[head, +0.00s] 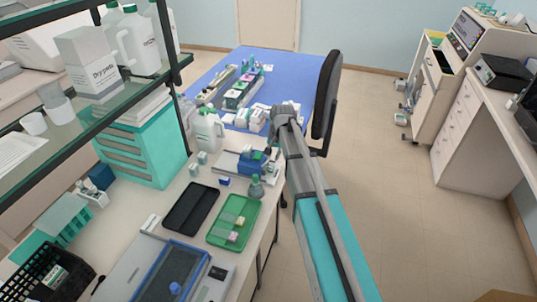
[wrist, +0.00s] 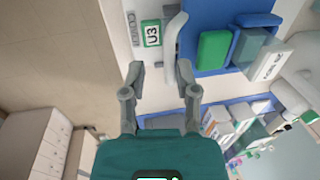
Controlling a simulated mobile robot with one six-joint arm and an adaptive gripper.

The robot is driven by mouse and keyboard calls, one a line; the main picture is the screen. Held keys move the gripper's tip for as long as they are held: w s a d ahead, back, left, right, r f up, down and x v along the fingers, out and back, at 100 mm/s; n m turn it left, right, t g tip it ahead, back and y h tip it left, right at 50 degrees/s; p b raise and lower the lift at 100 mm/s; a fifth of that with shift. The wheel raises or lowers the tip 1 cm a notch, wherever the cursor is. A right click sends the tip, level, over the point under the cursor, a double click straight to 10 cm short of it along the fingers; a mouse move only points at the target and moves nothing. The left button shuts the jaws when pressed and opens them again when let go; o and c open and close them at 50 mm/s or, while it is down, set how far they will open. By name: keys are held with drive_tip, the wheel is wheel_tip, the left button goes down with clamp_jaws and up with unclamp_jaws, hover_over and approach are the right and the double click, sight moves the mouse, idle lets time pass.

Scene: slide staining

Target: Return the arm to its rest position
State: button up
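My arm (head: 325,225) reaches from the lower right of the head view up along the bench's right edge. Its wrist is bent at the far end, and my gripper (wrist: 158,74) points down beside a blue-and-white device. In the wrist view its two grey fingers stand apart with nothing between them. The fingertips are hard to make out in the head view. I cannot tell whether the fingers touch anything.
A green tray (head: 220,238) with small blocks and a black tray (head: 176,222) lie on the bench. White bottles (head: 208,132) stand behind. A glass shelf (head: 100,110) hangs at left. A black chair (head: 326,95) stands near my wrist.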

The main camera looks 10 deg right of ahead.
drive_tip(key=shift+w+a+r, duration=0.1)
drive_tip(key=shift+a+r, duration=0.05)
drive_tip(key=shift+a, duration=0.05)
idle(0.4)
